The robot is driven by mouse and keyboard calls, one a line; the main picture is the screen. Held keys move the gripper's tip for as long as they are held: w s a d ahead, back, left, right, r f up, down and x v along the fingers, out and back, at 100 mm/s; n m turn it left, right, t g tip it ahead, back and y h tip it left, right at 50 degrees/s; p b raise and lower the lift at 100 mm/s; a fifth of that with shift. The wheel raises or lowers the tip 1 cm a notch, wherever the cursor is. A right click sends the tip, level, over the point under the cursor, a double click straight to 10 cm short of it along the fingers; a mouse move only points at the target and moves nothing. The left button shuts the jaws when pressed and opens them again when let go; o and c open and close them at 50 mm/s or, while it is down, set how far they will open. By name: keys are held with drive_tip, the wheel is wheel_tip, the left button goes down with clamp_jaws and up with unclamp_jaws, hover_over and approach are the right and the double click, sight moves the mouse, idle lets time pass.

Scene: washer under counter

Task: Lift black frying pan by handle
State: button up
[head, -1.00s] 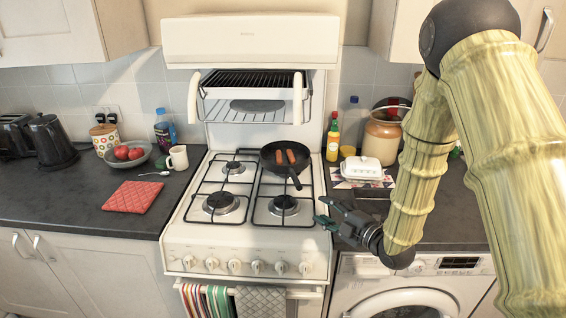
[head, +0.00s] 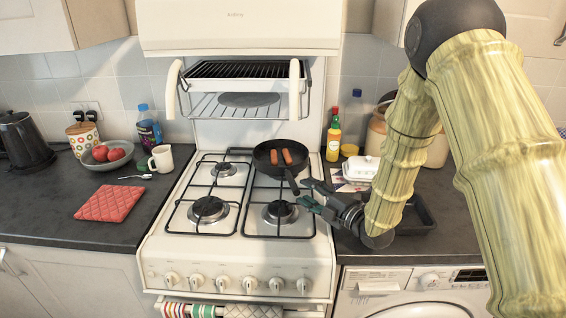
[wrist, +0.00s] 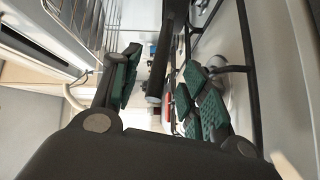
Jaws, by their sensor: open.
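The black frying pan (head: 262,158) sits on the back right burner of the white stove, with two sausages (head: 281,157) in it. Its handle (head: 292,183) points toward the front right. My gripper (head: 308,194) is open just in front and to the right of the handle's end, not closed on it. In the wrist view, the dark handle (wrist: 160,75) shows between the spread green-padded fingers of my gripper (wrist: 157,95). I cannot tell whether a finger touches it.
The stove's black grates (head: 210,190) surround the pan. The grill shelf (head: 240,105) hangs above at the back. The front left burner is clear.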

sight(294, 185)
drive_tip(key=shift+w+a, duration=0.25)
drive_tip(key=shift+w, duration=0.1)
drive_tip(key=shift+w+a+r, duration=0.1)
drive_tip(key=shift+a, duration=0.15)
drive_tip(key=p+x, duration=0.2)
drive_tip(key=x, duration=0.1)
drive_tip(key=shift+a, duration=0.3)
drive_tip(key=shift+w+a, duration=0.4)
drive_tip(key=shift+a, duration=0.1)
clamp_jaws()
